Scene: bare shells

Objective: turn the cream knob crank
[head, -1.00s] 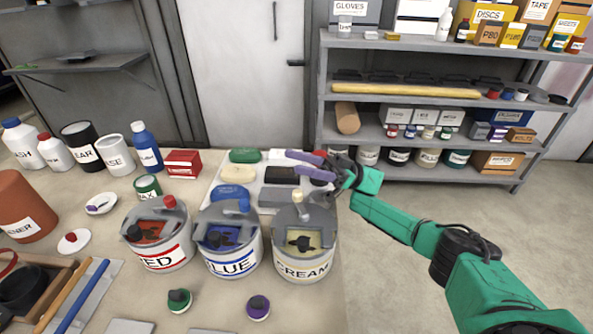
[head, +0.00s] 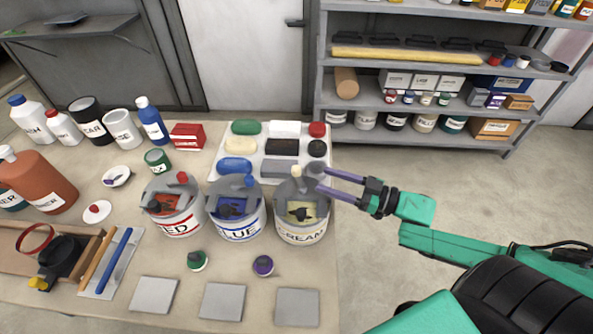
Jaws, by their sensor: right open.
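The cream can (head: 302,233) stands at the right end of a row of three cans near the table's right edge. Its grey lid has an opening that shows cream paint and a dark stirrer. The small cream knob (head: 296,171) stands up at the back of that lid. My right gripper (head: 318,178) is open, with its purple fingers pointing left, their tips beside the knob on its right. I cannot tell whether a finger touches the knob or the lid. My left gripper is not in view.
The blue can (head: 238,230) and red can (head: 175,222) stand to the left with similar lids. A white tray (head: 222,170) of coloured blocks lies behind. A green-based knob (head: 197,260), a purple one (head: 263,265) and grey plates (head: 298,308) lie in front. Floor is free at right.

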